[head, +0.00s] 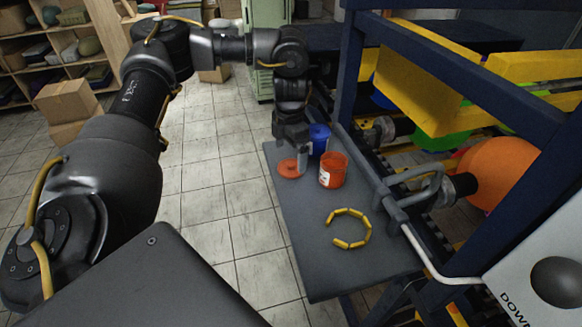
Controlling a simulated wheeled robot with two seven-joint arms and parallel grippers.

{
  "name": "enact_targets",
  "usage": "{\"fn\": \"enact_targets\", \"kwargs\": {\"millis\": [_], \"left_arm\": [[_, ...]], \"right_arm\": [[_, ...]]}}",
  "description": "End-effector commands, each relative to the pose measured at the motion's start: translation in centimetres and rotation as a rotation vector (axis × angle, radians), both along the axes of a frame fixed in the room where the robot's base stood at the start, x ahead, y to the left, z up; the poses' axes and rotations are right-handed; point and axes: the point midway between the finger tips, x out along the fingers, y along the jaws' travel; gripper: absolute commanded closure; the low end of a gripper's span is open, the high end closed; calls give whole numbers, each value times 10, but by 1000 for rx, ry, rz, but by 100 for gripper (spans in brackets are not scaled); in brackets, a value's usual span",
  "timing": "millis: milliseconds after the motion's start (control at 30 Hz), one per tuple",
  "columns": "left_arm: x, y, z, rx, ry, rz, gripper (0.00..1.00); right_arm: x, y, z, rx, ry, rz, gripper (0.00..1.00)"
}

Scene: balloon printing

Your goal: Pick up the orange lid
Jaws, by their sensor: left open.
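The orange lid (290,169) lies flat on the grey side table (318,271), near its left edge. My left gripper (291,165) points down right over the lid, its fingers open and apart on either side of it. I cannot tell whether a finger touches the lid. An open orange can (333,171) with a white label stands just right of the gripper. A blue can (319,138) stands behind it, partly hidden by the gripper. My right gripper is not in view.
A ring of yellow pieces (349,228) lies on the table in front of the orange can. The dark blue machine frame (352,70) with yellow bars and an orange balloon (498,172) borders the table on the right.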

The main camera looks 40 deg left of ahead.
Motion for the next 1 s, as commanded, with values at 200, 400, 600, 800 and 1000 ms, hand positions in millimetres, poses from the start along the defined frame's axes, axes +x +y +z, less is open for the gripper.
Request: {"fn": "enact_targets", "kwargs": {"millis": [200, 400, 600, 800, 1000], "left_arm": [[-1, 0, -31, -1, 5, 0, 0], [-1, 1, -41, -1, 1, 1, 0], [-1, 1, -41, -1, 1, 1, 3], [-1, 1, -41, -1, 1, 1, 29], [-1, 1, -41, 0, 1, 1, 47]], "right_arm": [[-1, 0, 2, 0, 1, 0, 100], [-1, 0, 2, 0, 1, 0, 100], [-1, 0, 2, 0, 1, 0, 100], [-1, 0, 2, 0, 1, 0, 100], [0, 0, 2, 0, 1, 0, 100]]}}
